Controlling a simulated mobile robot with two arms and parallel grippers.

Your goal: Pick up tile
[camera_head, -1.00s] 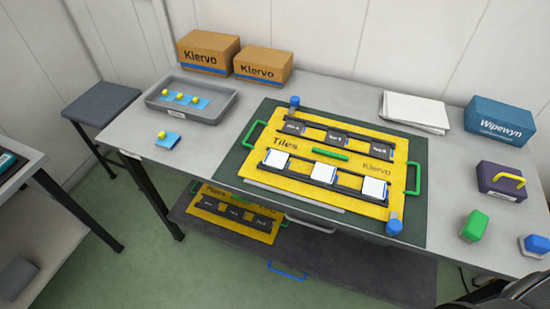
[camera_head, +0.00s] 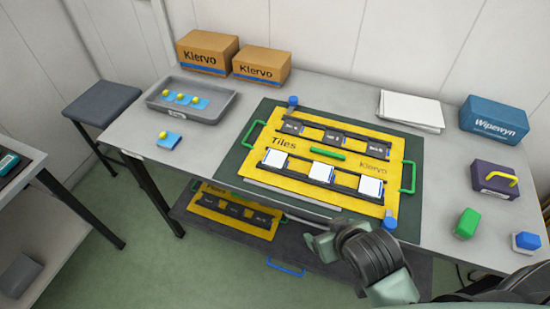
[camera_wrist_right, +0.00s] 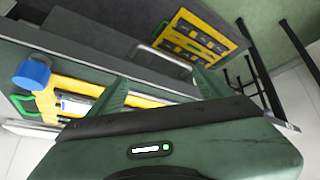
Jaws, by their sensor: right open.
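Three white tiles sit in the front row of the yellow tile board: a left one (camera_head: 275,158), a middle one (camera_head: 321,172) and a right one (camera_head: 370,186). The back row of the yellow board (camera_head: 325,153) holds dark pieces. My right gripper (camera_head: 312,240) is open and empty in front of the table's front edge, below the board. Its fingers (camera_wrist_right: 158,88) also show in the right wrist view. My left gripper is not in view.
Grey tray (camera_head: 222,106) stands at back left, with two Klervo boxes (camera_head: 207,50) behind. A second yellow board (camera_head: 232,225) lies below.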

